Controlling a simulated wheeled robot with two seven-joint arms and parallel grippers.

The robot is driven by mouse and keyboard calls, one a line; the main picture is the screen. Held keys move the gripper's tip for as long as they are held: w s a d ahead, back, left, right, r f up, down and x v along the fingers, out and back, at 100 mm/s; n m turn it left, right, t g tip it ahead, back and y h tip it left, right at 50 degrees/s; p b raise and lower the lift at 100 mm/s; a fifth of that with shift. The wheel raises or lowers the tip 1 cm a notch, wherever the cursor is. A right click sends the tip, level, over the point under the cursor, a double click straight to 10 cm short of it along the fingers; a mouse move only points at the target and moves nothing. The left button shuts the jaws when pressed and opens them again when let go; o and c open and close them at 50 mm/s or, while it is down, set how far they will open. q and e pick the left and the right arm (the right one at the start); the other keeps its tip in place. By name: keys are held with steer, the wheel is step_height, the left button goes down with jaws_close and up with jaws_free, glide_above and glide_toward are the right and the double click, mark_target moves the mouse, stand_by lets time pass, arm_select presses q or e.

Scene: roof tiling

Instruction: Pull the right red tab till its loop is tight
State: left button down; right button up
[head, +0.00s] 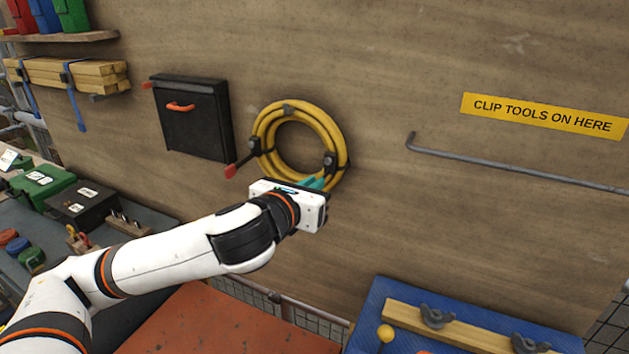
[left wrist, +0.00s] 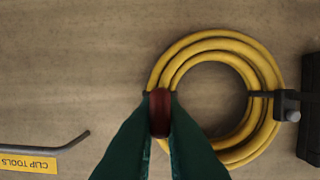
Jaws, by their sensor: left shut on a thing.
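A coil of yellow hose (head: 259,133) hangs on the wooden wall, held by dark strap loops with buckles at its left and right sides. The left red tab (head: 231,171) sticks out down and left of the coil. My left gripper (head: 313,184) is at the coil's lower right, partly in front of it. The left wrist view, turned upside down, shows its green fingertips (left wrist: 160,128) shut on the right red tab (left wrist: 160,104). The right buckle (head: 330,160) shows above the gripper. The gripper hides the right tab in the head view. My right gripper is not in view.
A black wall box (head: 196,120) with a red handle is left of the coil. A grey rail (head: 500,162) runs along the wall to the right, under a yellow sign (head: 543,115). A blue board (head: 385,290) with a wooden strip lies below right.

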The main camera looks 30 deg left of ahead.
arm_select(q)
steer(key=shift+s, duration=0.35)
steer(key=c, duration=1)
jaws_free()
steer(key=shift+o, duration=0.2)
